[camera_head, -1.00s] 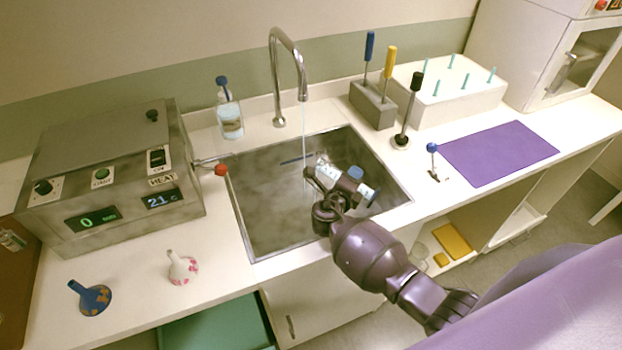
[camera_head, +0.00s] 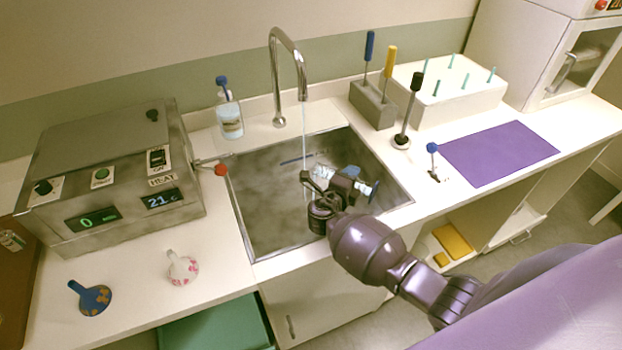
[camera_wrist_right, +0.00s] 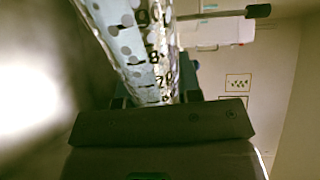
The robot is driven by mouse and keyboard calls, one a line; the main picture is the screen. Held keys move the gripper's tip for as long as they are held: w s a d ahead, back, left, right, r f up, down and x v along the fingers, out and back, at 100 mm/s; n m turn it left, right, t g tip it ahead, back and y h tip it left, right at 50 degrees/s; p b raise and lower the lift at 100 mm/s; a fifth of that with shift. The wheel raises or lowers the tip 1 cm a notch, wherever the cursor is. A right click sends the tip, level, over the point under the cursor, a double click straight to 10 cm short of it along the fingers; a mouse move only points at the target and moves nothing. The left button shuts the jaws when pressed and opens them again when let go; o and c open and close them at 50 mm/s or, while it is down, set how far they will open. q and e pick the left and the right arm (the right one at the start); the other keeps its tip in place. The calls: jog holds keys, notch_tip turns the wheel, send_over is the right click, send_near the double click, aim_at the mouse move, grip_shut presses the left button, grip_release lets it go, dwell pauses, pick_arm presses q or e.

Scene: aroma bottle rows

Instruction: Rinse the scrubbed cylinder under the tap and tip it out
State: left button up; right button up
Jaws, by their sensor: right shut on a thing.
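My right gripper (camera_head: 318,192) is inside the steel sink (camera_head: 262,200), shut on the clear measuring cylinder (camera_head: 323,172). The cylinder is tilted and partly hidden behind the gripper; its far right end (camera_head: 368,189) shows past the fingers, with blue parts beside it. In the right wrist view the cylinder (camera_wrist_right: 140,45) has dark printed numbers and grey spots along its wall. The curved tap (camera_head: 288,45) stands behind the sink, and a thin stream (camera_head: 304,125) falls from it close to the gripper. Whether water enters the cylinder I cannot tell. My left gripper is out of view.
A heater box (camera_head: 105,170) stands left, its red-tipped lever (camera_head: 220,169) reaching the sink edge. A soap bottle (camera_head: 229,115) is behind. Right of the sink are a tool block (camera_head: 372,105), a black-handled tool (camera_head: 408,112), a blue-knobbed lever (camera_head: 432,148) and a purple mat (camera_head: 500,153).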

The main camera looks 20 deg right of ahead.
dwell(0.3)
jog(key=shift+n, duration=0.6)
jog(key=shift+w+a, duration=0.1)
dwell(0.5)
jog(key=shift+w+a+r+n, duration=0.15)
jog(key=shift+r+n, duration=0.3)
jog(key=shift+n, duration=0.15)
dwell(0.4)
